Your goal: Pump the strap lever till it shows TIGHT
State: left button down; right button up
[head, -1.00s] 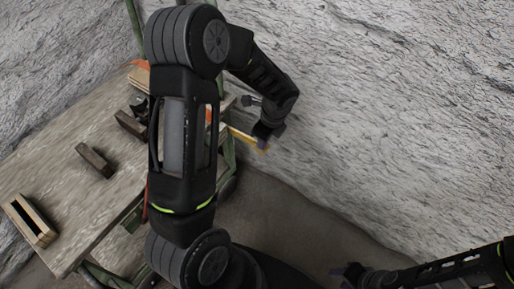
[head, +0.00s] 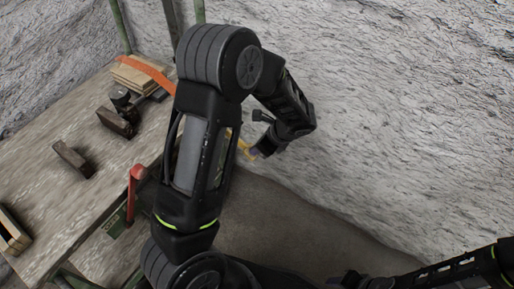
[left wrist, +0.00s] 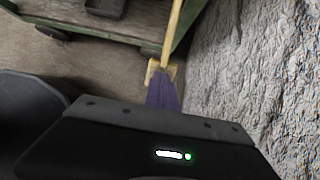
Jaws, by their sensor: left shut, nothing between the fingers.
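An orange strap (head: 150,72) runs over the far end of the workbench and passes behind my left arm. A red handle with a rounded top (head: 137,178) stands at the bench's near edge; whether it is the strap lever I cannot tell. No TIGHT mark is readable. My left gripper (head: 258,152) is beyond the bench's right side, near the rock wall, away from the red handle. Its purple fingers (left wrist: 163,94) are shut and empty, overlapping the foot of a yellow bar in the left wrist view. My right gripper (head: 350,281) is at the bottom edge, its jaws unclear.
The wooden workbench (head: 60,150) holds dark blocks (head: 73,160), stacked boards (head: 137,76) and a wooden box (head: 12,235). A yellow bar (left wrist: 173,35) shows beside the bench frame. The rough rock wall (head: 400,110) is close on the right. Bare floor (head: 290,225) lies between.

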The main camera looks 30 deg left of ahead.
pick_arm(q)
jog(key=shift+s+f, duration=0.3)
jog(key=shift+f, duration=0.1)
jog(key=shift+r, duration=0.1)
jog(key=p+v, duration=0.5)
jog(key=v, duration=0.9)
jog(key=shift+w+d, duration=0.25)
jog(key=shift+d, duration=0.2)
